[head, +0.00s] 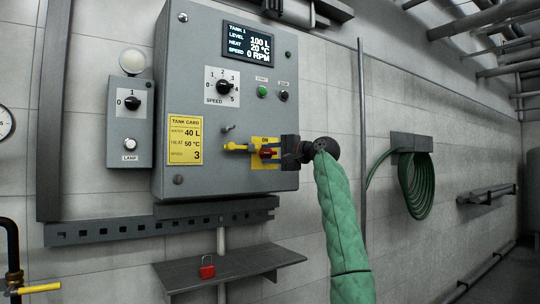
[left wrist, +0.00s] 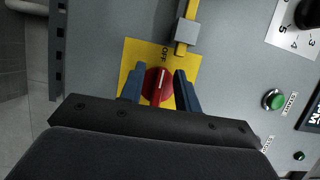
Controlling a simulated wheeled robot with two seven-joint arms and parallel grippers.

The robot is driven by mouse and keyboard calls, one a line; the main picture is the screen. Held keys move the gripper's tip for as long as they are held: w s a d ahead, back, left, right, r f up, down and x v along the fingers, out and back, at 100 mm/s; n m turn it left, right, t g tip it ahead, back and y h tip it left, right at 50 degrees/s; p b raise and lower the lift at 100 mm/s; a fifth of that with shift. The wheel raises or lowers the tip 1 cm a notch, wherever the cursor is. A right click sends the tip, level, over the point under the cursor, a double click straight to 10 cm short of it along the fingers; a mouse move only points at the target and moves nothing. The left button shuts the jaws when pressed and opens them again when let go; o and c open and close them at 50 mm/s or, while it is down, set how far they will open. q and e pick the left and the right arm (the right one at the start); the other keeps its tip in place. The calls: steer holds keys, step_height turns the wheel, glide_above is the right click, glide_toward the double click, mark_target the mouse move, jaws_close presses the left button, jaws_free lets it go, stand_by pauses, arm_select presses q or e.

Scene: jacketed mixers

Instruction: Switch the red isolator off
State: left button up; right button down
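The red isolator (head: 266,153) is a rotary knob on a yellow plate, low on the right of the grey control box (head: 200,60). An ON label shows above it in the head view. In the left wrist view, the red isolator knob (left wrist: 158,84) has a white mark lined up towards the OFF label (left wrist: 165,52). My left gripper (head: 280,151) is at the isolator. In the wrist view its blue fingers (left wrist: 159,88) are apart, one on each side of the knob; whether they touch it I cannot tell. My right gripper is not in view.
A yellow bar (head: 237,147) sits just left of the isolator. A red padlock (head: 207,270) is on the shelf (head: 240,268) below. A lamp switch box (head: 130,125) is at left, and a coiled green hose (head: 420,185) hangs at right. The display (head: 249,43) reads 0 RPM.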

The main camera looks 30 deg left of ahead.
arm_select(q)
steer(key=shift+d, duration=0.1)
steer(key=d, duration=0.7)
steer(key=shift+d, duration=0.25)
stand_by(0.4)
